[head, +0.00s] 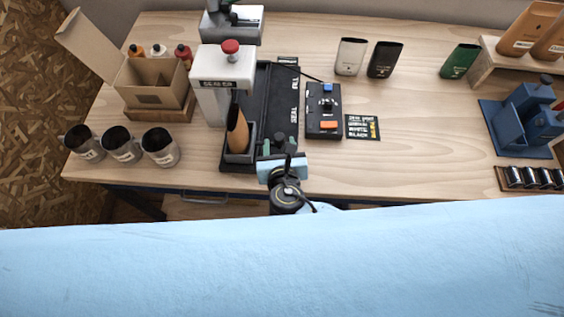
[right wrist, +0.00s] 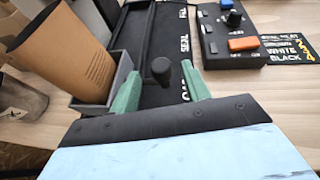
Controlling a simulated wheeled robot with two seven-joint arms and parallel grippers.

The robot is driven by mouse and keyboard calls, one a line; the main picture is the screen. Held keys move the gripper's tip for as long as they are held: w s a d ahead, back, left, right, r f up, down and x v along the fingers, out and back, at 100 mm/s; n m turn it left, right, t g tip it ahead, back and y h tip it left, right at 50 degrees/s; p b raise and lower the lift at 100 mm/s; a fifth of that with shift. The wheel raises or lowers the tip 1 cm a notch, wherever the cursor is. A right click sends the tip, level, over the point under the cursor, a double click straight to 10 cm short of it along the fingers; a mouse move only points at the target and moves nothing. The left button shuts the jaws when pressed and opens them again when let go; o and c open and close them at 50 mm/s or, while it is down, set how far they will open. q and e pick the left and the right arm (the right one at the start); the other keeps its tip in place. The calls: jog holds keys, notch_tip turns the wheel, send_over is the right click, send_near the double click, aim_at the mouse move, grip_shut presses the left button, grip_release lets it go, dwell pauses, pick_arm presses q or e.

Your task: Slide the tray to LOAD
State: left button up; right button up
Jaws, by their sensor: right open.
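The grey tray (head: 238,157) stands at the front end of the black rail (head: 284,100), with a brown bag (head: 237,130) upright in it. In the right wrist view the tray (right wrist: 118,72) and bag (right wrist: 65,55) are at the left. SEAL and FILL marks show along the rail; a third mark is mostly hidden by my gripper. My right gripper (head: 279,145) is open at the rail's front, right of the tray. In the right wrist view its green fingers (right wrist: 160,92) stand either side of a black knob (right wrist: 161,70); contact cannot be told. My left gripper is out of view.
The sealer (head: 222,80) with a red knob stands behind the tray. A control box (head: 323,112) and a code card (head: 362,128) lie right of the rail. Steel cups (head: 160,147) stand at the left. The table's front right is mostly clear.

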jog(key=v, duration=0.9)
jog(key=shift+s+r, duration=0.15)
jog(key=shift+s, duration=0.25)
